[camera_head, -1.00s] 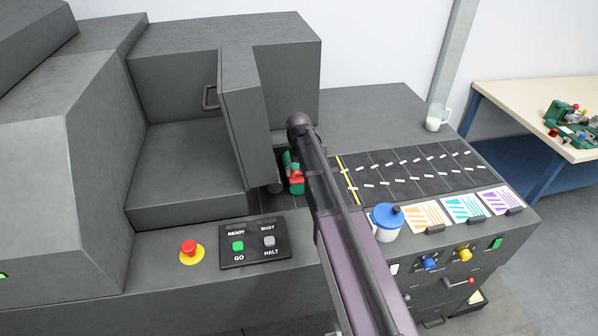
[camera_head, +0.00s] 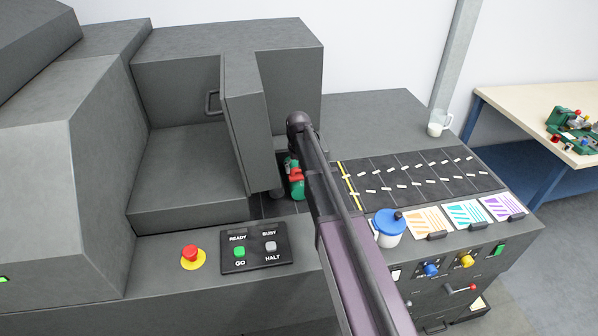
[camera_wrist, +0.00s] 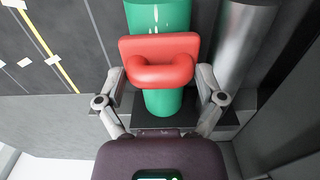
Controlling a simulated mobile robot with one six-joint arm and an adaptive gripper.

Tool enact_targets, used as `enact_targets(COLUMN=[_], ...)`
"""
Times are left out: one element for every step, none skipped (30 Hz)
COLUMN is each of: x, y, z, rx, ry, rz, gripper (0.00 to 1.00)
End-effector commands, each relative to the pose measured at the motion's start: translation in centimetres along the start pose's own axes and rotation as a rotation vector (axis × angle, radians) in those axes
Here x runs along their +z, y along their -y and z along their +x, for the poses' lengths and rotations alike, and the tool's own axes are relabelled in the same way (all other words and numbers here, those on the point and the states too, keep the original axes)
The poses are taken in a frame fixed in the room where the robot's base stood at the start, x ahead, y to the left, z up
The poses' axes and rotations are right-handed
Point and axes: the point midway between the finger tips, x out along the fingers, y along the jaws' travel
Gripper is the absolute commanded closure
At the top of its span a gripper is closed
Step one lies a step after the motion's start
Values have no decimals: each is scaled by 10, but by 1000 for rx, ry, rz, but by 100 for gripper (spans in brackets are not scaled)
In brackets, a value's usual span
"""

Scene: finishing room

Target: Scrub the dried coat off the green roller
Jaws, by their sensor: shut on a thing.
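The green roller (camera_head: 299,190) lies in the bay under the open dark door, partly hidden by my arm. In the wrist view, the roller (camera_wrist: 162,15) runs up the picture, with whitish marks on its far part. A red block with a looped handle (camera_wrist: 160,62) sits across the roller, apparently touching it; it also shows in the head view (camera_head: 295,174). My gripper (camera_wrist: 160,74) is shut on this red handled block, one finger at each side. The block covers the middle of the roller.
A bare metal roller (camera_wrist: 245,45) lies close to the right in the wrist view. The dark door (camera_head: 250,120) stands just left of my arm. The belt with white pieces (camera_head: 415,176) and a blue-lidded pot (camera_head: 388,230) are right of my arm.

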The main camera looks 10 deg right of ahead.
Motion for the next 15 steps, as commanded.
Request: enact_targets(x=[0,0,0,0,0,0,0,0,0,0,0,0,0,0,0], y=[0,0,0,0,0,0,0,0,0,0,0,0,0,0,0], z=[0,0,0,0,0,0,0,0,1,2,3,4,4,4,3], rx=[0,0,0,0,0,0,0,0,0,0,0,0,0,0,0], ry=[0,0,0,0,0,0,0,0,0,0,0,0,0,0,0], rz=[0,0,0,0,0,0,0,0,0,0,0,0,0,0,0], gripper=[51,51,51,51,51,51,51,51,51,51,51,51,50,50,50])
